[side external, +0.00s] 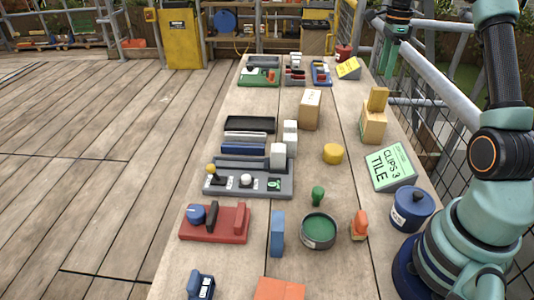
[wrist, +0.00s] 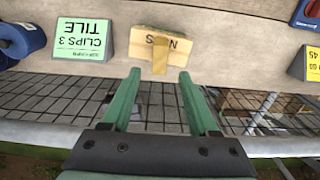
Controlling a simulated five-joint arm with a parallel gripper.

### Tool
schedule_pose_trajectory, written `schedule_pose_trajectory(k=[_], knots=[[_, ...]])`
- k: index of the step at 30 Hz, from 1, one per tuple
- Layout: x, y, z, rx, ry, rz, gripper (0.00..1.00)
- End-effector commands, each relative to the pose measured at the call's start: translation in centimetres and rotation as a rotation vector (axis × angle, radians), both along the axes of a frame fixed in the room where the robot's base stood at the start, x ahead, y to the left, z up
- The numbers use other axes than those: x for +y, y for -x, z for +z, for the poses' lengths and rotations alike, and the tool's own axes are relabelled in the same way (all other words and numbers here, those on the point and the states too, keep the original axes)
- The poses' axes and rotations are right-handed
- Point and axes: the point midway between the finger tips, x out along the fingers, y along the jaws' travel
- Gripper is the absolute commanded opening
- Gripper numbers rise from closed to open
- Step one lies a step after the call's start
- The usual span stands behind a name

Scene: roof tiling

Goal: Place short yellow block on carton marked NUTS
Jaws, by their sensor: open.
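A tan carton (side external: 373,124) stands near the right edge of the bench. In the wrist view the carton (wrist: 183,46) shows the marking NUTS, upside down and partly covered. A short yellow block (side external: 378,99) stands upright on top of the carton; in the wrist view the block (wrist: 160,56) hides part of the lettering. My gripper (side external: 390,48) is behind and above the block, apart from it. In the wrist view my gripper (wrist: 160,74) is open and empty, its two green fingers spread wider than the block, which appears just beyond the tips.
A sign reading CLIPS 3 TILE (side external: 390,166) and a blue pot (side external: 411,208) stand nearer along the right edge. A yellow cylinder (side external: 333,153) and another carton (side external: 310,109) are to the left. A railing (side external: 425,75) runs close beside the bench.

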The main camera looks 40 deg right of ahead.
Motion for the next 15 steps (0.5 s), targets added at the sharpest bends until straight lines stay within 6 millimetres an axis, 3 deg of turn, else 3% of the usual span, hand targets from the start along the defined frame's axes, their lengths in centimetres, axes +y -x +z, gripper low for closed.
schedule_pose_trajectory(k=[5, 8, 11, 15], knots=[[0.4, -0.1, 1.4, -0.004, 0.004, 0.02, 0.6], [2.1, -0.6, 2.5, -0.019, 0.018, 0.112, 0.6], [5.4, -1.2, 4.2, -0.047, 0.046, 0.298, 0.6], [11.3, -1.2, 6.4, -0.094, 0.105, 0.641, 0.6]])
